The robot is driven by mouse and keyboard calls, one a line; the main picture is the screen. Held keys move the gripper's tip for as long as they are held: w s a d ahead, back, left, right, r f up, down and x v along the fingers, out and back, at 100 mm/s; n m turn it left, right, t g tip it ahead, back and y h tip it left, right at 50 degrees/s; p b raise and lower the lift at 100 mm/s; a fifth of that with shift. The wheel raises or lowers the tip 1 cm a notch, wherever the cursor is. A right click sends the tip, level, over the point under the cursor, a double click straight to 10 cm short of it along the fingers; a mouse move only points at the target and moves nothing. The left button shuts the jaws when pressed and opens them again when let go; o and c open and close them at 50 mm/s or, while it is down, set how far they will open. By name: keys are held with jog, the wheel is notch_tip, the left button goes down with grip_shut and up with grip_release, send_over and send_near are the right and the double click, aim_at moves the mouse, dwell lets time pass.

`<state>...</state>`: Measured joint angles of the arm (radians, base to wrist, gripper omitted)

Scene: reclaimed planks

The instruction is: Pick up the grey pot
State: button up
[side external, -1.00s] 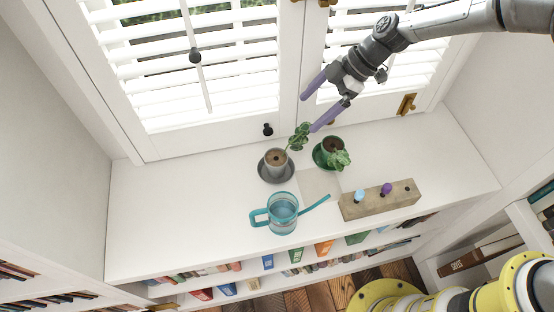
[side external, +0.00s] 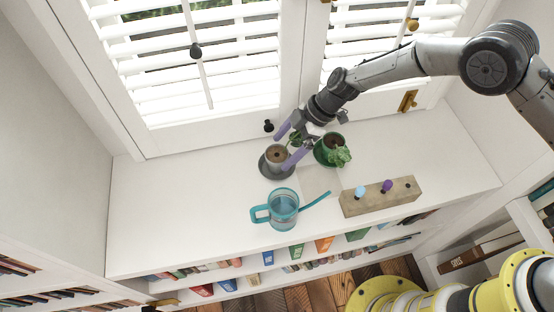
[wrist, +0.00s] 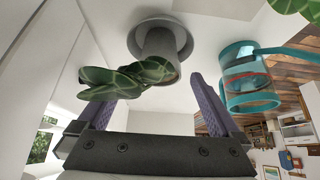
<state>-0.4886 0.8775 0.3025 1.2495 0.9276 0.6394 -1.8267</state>
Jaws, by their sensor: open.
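The grey pot (side external: 275,158) stands on a dark grey saucer (side external: 264,174) on the white shelf, below the window. It holds a leafy plant, whose patterned leaves (wrist: 130,78) hang before the pot (wrist: 160,44) in the wrist view. My gripper (side external: 282,150) is open, its purple fingers coming in from the right at the pot. In the side view one finger is at the pot's back edge and the other at its front right. In the wrist view the pot lies ahead, between the two finger lines. I cannot tell whether either finger touches it.
A green pot (side external: 322,154) with a plant stands close to the right, under my wrist. A wooden block (side external: 365,202) with coloured pegs is at the right. The shelf's left side is clear.

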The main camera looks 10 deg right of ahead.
aim_at(274, 157)
jog(key=shift+x, duration=1.85)
jog(key=shift+w+r, duration=0.1)
jog(key=shift+r, duration=0.05)
grip_shut()
jog(key=shift+a+r, duration=0.1)
jog(key=shift+r, duration=0.45)
notch_tip(274, 157, up, 3)
jog(key=shift+f, duration=0.25)
jog(key=s+d+r, duration=0.9)
jog(key=s+r, duration=0.1)
jog(key=r, duration=0.2)
jog(key=shift+s+r, duration=0.15)
jog(key=shift+s, duration=0.25)
